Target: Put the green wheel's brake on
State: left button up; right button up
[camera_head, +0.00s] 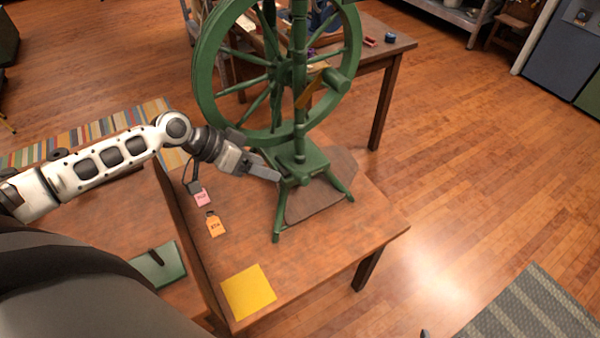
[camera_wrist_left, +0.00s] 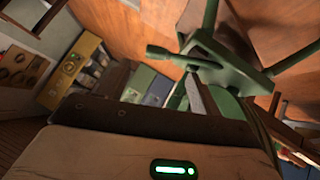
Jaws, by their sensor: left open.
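The green spinning wheel (camera_head: 300,165) stands upright on a wooden table, with its big spoked wheel above a low block on splayed legs. A tan-brown paddle-like piece (camera_head: 311,93) sits at its upright post; I cannot tell whether it is the brake. My left gripper (camera_head: 268,171) is open and empty, reaching from the left to the low block. In the left wrist view, a grey finger (camera_wrist_left: 195,97) points up at the green block (camera_wrist_left: 228,62), close to a short green peg (camera_wrist_left: 163,52). I cannot tell whether they touch. My right gripper is not seen.
A pink tag (camera_head: 201,198), an orange tag (camera_head: 215,226) and a yellow sheet (camera_head: 248,292) lie on the near table (camera_head: 330,250). Another table (camera_head: 385,45) with small items stands behind. The floor to the right is clear up to a grey rug (camera_head: 530,310).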

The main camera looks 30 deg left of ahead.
aim_at(299, 173)
pick_arm(q)
jog(key=x, duration=0.3)
jog(key=w+x, duration=0.1)
jog(key=x, duration=0.3)
jog(key=r+x, duration=0.1)
jog(key=x, duration=0.2)
jog(key=shift+w+d, duration=0.3)
